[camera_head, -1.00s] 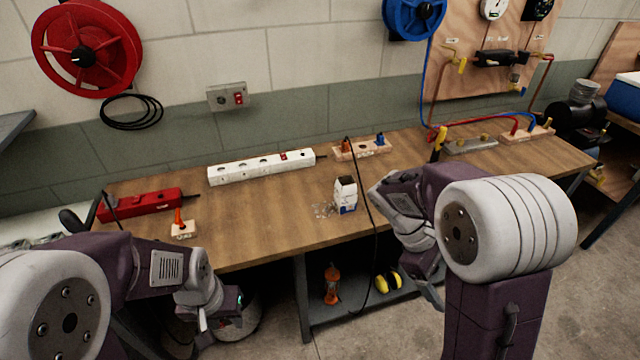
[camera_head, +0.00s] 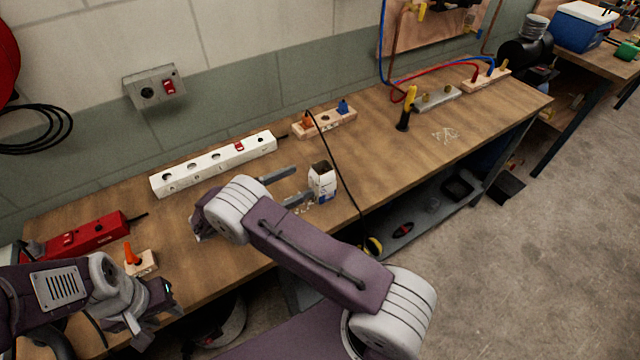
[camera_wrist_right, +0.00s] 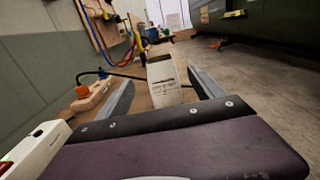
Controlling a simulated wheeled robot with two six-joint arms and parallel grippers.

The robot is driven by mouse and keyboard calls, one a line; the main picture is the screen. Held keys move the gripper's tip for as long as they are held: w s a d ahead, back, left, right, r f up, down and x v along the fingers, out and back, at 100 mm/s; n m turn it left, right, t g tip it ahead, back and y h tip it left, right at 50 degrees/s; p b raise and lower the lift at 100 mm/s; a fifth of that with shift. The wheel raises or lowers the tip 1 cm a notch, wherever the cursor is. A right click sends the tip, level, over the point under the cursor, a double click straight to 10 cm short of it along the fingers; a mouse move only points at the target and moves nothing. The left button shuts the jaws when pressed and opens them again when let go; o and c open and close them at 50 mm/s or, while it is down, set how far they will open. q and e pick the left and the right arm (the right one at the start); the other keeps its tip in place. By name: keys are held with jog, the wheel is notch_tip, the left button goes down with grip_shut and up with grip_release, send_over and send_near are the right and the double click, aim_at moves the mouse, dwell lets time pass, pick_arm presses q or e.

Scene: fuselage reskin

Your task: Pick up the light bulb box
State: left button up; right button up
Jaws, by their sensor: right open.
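The light bulb box (camera_head: 322,186) is a small white box with blue markings and a dark top, standing upright on the workbench. It also shows in the right wrist view (camera_wrist_right: 164,82), ahead between the two fingers. My right gripper (camera_head: 289,187) is open and level over the bench, its fingers pointing at the box from the left. The fingertips are close to the box; I cannot tell whether they touch it. My left gripper (camera_head: 148,318) hangs at the front left edge of the bench, away from the box; its jaws are unclear.
A white power strip (camera_head: 215,164) lies behind the right gripper. A black cable (camera_head: 338,160) runs just right of the box from a wooden socket block (camera_head: 325,122). Small clear pieces lie by the box.

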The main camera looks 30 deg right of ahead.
aim_at(322, 171)
jog(key=d+p, duration=0.2)
jog(key=d, duration=0.6)
jog(key=shift+w+d+p, duration=0.1)
jog(key=shift+w+p, duration=0.1)
jog(key=shift+p, duration=0.1)
jog(key=shift+d, duration=0.25)
jog(key=shift+a, duration=0.1)
jog(key=c, duration=0.5)
grip_shut()
jog(key=shift+r, duration=0.1)
